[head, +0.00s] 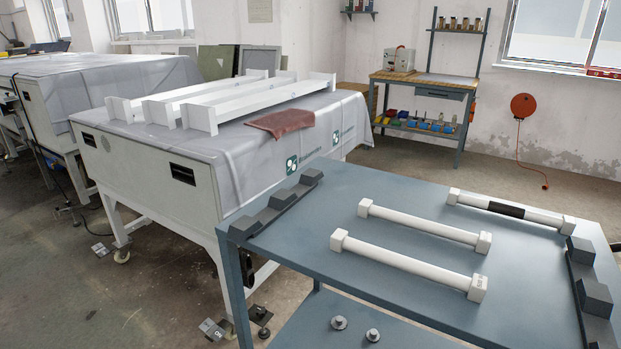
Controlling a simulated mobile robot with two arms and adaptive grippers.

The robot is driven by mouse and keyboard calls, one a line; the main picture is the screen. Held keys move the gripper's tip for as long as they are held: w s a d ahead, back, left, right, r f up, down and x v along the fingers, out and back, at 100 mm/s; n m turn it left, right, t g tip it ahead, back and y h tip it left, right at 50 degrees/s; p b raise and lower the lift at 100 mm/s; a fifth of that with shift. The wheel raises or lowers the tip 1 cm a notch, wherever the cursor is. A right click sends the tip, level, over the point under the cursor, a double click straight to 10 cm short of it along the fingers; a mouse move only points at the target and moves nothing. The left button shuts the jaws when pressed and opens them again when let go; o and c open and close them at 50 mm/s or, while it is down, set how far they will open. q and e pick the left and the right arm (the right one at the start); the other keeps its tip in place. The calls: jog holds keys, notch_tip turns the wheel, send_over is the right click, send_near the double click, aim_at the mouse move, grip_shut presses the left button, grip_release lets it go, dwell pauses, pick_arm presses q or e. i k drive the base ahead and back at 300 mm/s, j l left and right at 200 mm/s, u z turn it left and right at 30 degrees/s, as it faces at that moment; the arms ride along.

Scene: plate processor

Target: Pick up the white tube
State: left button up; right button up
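Three white tubes lie roughly parallel on a blue-grey table (340,203) at the right of the head view. The front tube (405,261) is plain white with square end blocks. The middle tube (420,227) is also plain white with square ends. The back tube (540,216) is white with a black band around its middle. All three lie flat and apart from each other. Neither of my grippers shows in the head view.
Dark grey stepped holders (282,200) stand on the table's left edge and more (590,272) on its right. A cloth-covered machine (190,140) with white beams and a red cloth (281,123) stands left. A workbench (425,95) stands by the back wall.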

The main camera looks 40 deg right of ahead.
aim_at(475, 286)
jog(key=z, duration=1.95)
